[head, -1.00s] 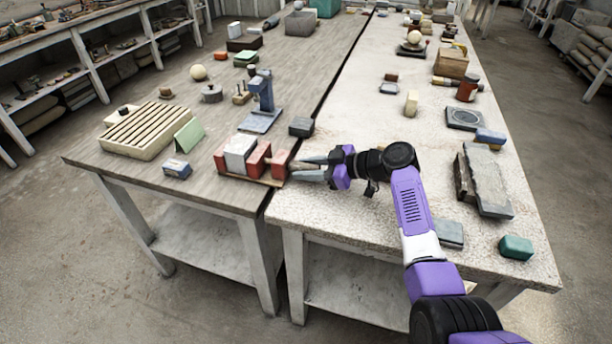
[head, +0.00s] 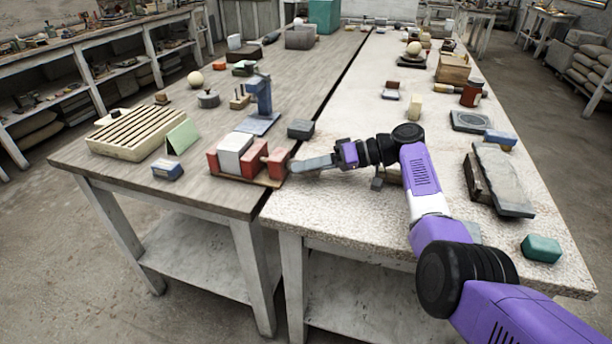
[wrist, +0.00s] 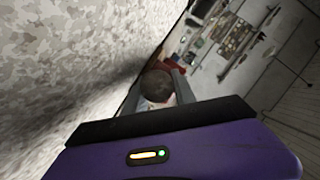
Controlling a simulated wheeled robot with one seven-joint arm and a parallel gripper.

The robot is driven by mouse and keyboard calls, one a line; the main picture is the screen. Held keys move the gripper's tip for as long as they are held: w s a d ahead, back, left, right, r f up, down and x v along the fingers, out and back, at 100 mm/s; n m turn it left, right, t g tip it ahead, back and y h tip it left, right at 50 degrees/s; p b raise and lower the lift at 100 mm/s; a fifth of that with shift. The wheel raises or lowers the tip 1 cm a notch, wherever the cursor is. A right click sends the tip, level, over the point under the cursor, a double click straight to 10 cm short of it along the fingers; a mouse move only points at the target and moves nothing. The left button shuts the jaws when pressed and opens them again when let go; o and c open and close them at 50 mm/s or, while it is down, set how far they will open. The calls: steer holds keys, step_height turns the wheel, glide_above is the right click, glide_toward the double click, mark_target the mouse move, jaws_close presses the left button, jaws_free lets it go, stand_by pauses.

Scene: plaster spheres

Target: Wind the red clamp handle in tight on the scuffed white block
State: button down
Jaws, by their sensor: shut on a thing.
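The red clamp (head: 255,160) sits on a thin board near the front right corner of the wooden table. The white block (head: 231,155) stands between its left and middle red pieces; scuffs are too small to make out. My gripper (head: 297,164) reaches in from the right to the clamp's right end, one finger seen broadside. In the wrist view, a dark reddish-brown round end, the clamp handle (wrist: 157,84), lies between my fingers, and my gripper is shut on it. A red part shows just beyond. Whether the clamp touches the block tightly cannot be told.
A blue upright stand (head: 260,100) and a dark grey block (head: 301,129) stand behind the clamp. The pale tabletop (head: 345,215) in front of my arm is clear.

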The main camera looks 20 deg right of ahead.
steer(key=shift+f+m+g+y+b, duration=0.15)
steer(key=shift+m+g+y+b, duration=0.2)
steer(key=shift+m+b, duration=0.45)
steer(key=c, duration=1)
jaws_free()
step_height(320, 180, up, 20)
steer(key=shift+r+p, duration=0.1)
steer(key=shift+p, duration=0.85)
steer(key=shift+c, duration=0.3)
